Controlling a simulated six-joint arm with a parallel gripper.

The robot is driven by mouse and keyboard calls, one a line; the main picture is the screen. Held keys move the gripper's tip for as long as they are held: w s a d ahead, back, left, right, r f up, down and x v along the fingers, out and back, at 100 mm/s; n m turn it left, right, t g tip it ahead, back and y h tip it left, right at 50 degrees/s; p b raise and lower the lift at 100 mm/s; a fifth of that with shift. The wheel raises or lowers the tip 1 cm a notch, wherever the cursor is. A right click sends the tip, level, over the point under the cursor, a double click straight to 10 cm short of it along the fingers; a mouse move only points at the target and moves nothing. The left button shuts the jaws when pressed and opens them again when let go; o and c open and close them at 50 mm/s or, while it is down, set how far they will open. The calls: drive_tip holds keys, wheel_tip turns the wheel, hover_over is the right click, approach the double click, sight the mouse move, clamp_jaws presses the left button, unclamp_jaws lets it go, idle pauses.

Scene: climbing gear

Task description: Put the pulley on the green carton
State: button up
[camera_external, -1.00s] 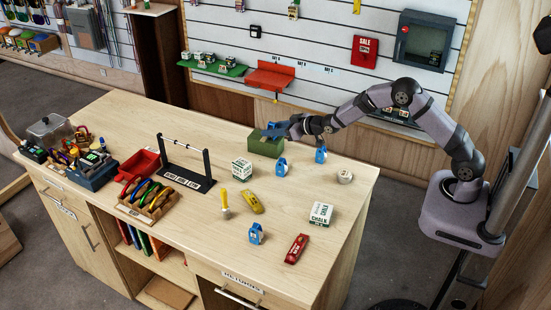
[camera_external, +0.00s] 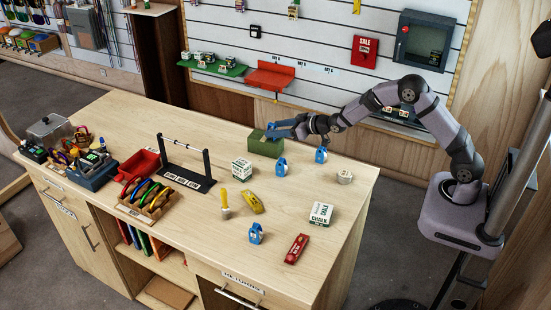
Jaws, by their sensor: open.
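The green carton (camera_external: 262,147) stands near the back edge of the wooden counter. My gripper (camera_external: 273,131), with blue fingers, is open at the carton's top, reaching in from the right; I cannot tell whether it touches. Three small blue pulley-like pieces stand on the counter: one blue piece (camera_external: 281,168) just in front of the carton, another blue piece (camera_external: 321,155) to its right, and a third blue piece (camera_external: 256,235) near the front. I see no pulley clearly between the fingers, but the view there is small.
A white-and-green box (camera_external: 241,169), a yellow tool (camera_external: 252,203), a yellow-topped piece (camera_external: 225,203), a chalk box (camera_external: 321,214), a red item (camera_external: 296,248) and a tape roll (camera_external: 345,177) are spread about. A black rack (camera_external: 187,178) and red tray (camera_external: 140,164) stand left. Bare counter lies between.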

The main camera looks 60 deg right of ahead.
drive_tip(key=b+v, duration=0.2)
drive_tip(key=v, duration=0.7)
drive_tip(key=shift+s, duration=0.3)
drive_tip(key=shift+r, duration=0.1)
drive_tip(key=s+f+g+p, duration=0.1)
drive_tip(key=s+f+g, duration=0.1)
drive_tip(key=s, duration=0.4)
drive_tip(key=s+d+f+g+p, duration=0.1)
drive_tip(key=s+f+g, duration=0.1)
drive_tip(key=s, duration=0.4)
drive_tip(key=s+f+n+g+p, duration=0.1)
drive_tip(key=s+f+g, duration=0.1)
drive_tip(key=s, duration=0.4)
drive_tip(key=shift+d+f+g+h, duration=0.25)
drive_tip(key=shift+d+g+h, duration=0.15)
drive_tip(key=shift+g, duration=0.3)
drive_tip(key=s+a+f+g+b, duration=0.1)
drive_tip(key=s+a+f+g, duration=0.1)
drive_tip(key=s, duration=0.7)
drive_tip(key=s+a+f+m+g+b, duration=0.1)
drive_tip(key=s+a+f+g+b, duration=0.1)
drive_tip(key=s, duration=0.8)
drive_tip(key=shift+s+a+f+g+y, duration=0.25)
drive_tip(key=shift+a+f+g+y, duration=0.15)
drive_tip(key=shift+a+f+g, duration=0.5)
